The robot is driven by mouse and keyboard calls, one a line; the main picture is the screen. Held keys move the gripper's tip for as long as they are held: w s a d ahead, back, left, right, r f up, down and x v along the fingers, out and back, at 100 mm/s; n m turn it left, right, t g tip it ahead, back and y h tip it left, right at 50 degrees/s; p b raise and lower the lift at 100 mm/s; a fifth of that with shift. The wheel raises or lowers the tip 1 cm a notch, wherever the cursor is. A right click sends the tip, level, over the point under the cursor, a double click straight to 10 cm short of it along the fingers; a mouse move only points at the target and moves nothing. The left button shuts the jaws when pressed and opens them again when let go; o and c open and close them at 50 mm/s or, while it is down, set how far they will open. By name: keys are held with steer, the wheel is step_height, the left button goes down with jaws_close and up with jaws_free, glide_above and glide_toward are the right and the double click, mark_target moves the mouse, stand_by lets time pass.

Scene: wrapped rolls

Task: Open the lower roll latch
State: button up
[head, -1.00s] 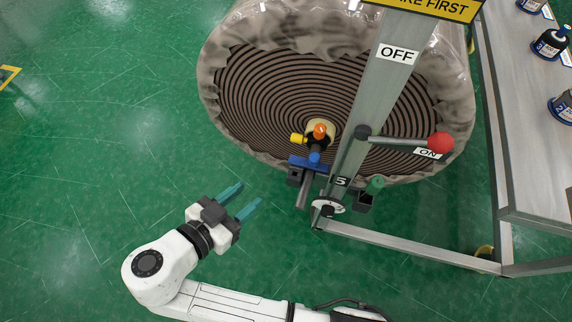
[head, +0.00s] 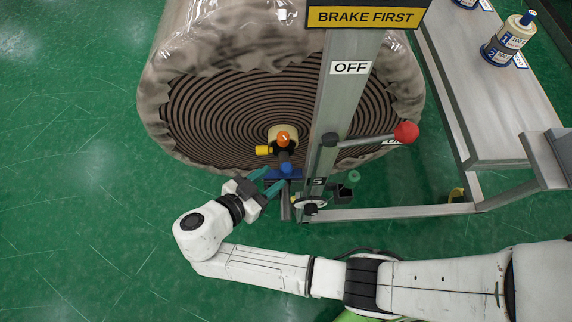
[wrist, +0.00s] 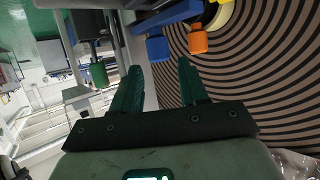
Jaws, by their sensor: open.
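The wrapped roll (head: 200,110) shows its dark spiral end, with an orange knob (head: 283,138) and a yellow knob (head: 263,150) at its core. Just below is a blue bar (head: 272,174) with a blue knob (head: 286,167). I cannot tell for certain which part is the lower latch. My gripper (head: 270,181) is open and empty, its teal fingers pointing at the blue bar from the lower left. In the wrist view the blue knob (wrist: 157,47) sits just beyond the fingertips, between them, with the orange knob (wrist: 197,40) to its right.
A grey post (head: 345,90) with a "BRAKE FIRST" sign (head: 365,17) stands right of the core. Its red-balled lever (head: 405,131) points right, by the ON label. A green knob (head: 353,177) is low beside the post. A bench (head: 470,110) stands at right; green floor is clear at left.

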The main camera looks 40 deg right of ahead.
mark_target(282, 171)
steer(key=shift+d+f+b, duration=0.6)
steer(key=shift+d+b, duration=0.25)
steer(key=x, duration=0.3)
steer(key=shift+w+d+r+p, duration=0.1)
steer(key=shift+d+r+p, duration=0.1)
steer(key=shift+d+p, duration=0.15)
steer(key=shift+w+d+f, duration=0.1)
steer(key=shift+d+f, duration=0.25)
steer(key=shift+d, duration=0.2)
steer(key=shift+c, duration=0.2)
jaws_close()
